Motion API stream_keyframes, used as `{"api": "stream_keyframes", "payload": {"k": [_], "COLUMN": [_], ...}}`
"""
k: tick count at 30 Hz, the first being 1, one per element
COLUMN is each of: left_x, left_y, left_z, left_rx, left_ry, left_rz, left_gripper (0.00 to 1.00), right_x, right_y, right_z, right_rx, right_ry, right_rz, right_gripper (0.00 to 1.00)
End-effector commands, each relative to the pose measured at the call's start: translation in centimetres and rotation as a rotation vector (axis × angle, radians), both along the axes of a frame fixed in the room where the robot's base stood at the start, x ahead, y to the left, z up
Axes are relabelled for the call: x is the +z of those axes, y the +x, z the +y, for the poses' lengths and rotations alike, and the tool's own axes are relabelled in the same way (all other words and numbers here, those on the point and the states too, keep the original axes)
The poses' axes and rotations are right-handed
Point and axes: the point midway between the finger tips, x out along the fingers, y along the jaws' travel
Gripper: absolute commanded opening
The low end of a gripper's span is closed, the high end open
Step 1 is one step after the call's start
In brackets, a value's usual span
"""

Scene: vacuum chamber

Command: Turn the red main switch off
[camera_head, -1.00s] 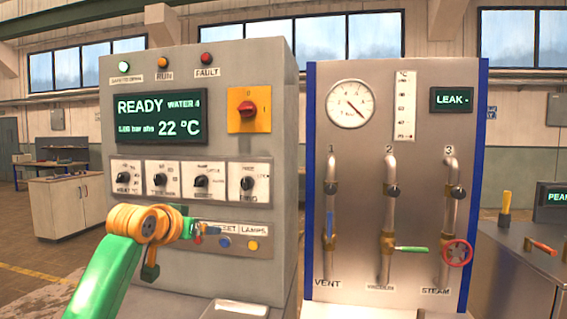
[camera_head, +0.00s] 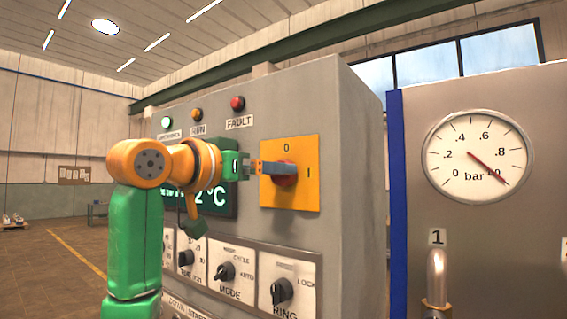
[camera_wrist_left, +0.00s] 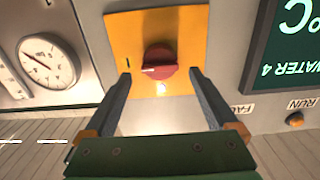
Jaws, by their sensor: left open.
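The red main switch (camera_head: 287,180) is a knob on a yellow plate (camera_head: 303,192) marked 0 at the top and I at the right in the head view. In the left wrist view, which is upside down, the red knob (camera_wrist_left: 161,61) has its white mark pointing toward the I. My left gripper (camera_head: 272,168) is in front of the switch and partly covers the knob in the head view. In the wrist view its two fingers (camera_wrist_left: 160,76) are apart, one on each side of the knob, with no clear contact. My right gripper is in neither view.
Below the switch are selector knobs, including MODE (camera_head: 225,271) and RING (camera_head: 281,291). The FAULT lamp (camera_head: 238,103) is above left. My forearm partly covers the display (camera_head: 228,197). A gauge panel (camera_head: 480,155) stands to the right.

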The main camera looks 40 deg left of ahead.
Motion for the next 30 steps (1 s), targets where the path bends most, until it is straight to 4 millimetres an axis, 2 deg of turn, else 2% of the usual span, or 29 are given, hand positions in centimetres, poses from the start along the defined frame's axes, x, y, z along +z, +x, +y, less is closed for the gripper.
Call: {"api": "stream_keyframes", "payload": {"k": [1,6,13,22,23,30], "left_x": [0.3,0.2,0.0,0.0,0.0,0.0], "left_y": [0.9,2.8,2.9,2.9,2.9,2.9], "left_z": [0.1,0.3,0.3,0.3,0.3,0.3], "left_rx": [0.0,0.0,0.0,0.0,0.0,0.0], "left_ry": [-0.001,0.0,0.0,0.001,0.001,-0.027], "left_rz": [0.005,0.002,0.0,0.0,0.0,-0.004], "left_gripper": [0.92,0.92,0.92,0.11,0.07,0.07], "right_x": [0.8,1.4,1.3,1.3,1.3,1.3], "right_y": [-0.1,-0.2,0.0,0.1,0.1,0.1], "right_z": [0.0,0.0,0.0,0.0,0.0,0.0], "right_rx": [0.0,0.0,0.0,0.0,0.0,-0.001], "right_ry": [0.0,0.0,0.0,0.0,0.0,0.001], "right_rz": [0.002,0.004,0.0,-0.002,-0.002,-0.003], "right_gripper": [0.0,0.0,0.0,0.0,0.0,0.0]}}
